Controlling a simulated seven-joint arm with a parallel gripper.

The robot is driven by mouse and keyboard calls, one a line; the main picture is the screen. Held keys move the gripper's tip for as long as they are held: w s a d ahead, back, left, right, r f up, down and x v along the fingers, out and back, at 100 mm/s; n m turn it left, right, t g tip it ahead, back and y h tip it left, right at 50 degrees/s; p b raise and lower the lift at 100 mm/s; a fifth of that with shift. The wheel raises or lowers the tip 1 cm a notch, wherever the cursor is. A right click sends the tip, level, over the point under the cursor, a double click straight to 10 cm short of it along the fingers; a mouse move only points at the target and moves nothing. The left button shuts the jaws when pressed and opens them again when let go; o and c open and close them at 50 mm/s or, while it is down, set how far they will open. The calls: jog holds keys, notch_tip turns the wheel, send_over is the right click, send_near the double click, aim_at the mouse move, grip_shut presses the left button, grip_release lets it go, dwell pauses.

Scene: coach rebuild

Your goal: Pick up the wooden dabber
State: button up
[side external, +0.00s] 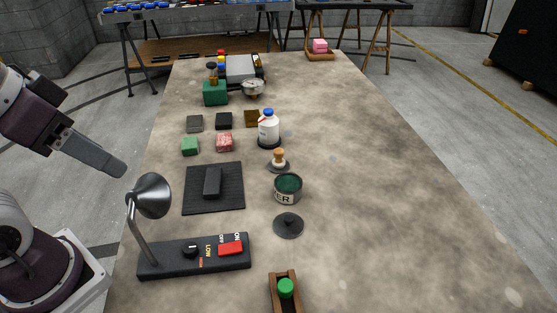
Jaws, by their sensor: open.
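My gripper (118,168) is at the left, above and beyond the table's left edge, well apart from the dabber. Its fingers point down to the right and hold nothing that I can see. The gap between the fingers is hard to make out from this side.
A white bottle with a blue cap (268,130) stands just behind the dabber, and an open tin (288,189) just in front. A lamp (151,196) on a black switch base (160,265) stands between my gripper and the table's middle. The table's right side is clear.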

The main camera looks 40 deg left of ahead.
jog(key=w+r+n+g, duration=0.1)
jog(key=w+r+n, duration=0.25)
jog(key=w, duration=0.45)
jog(key=n+g, duration=0.4)
jog(key=n, duration=1)
send_over(279, 150)
jog(key=s+a, duration=0.1)
jog(key=shift+m, duration=0.25)
notch_tip(279, 150, down, 16)
jog(key=shift+r, duration=0.2)
jog(key=shift+n+g, duration=0.3)
jog(key=shift+n, duration=0.1)
jog(key=f, duration=0.6)
jog(key=d+f, duration=0.1)
jog(key=f, duration=0.2)
jog(key=shift+w+f, duration=0.15)
jog(key=shift+w, duration=0.25)
grip_shut()
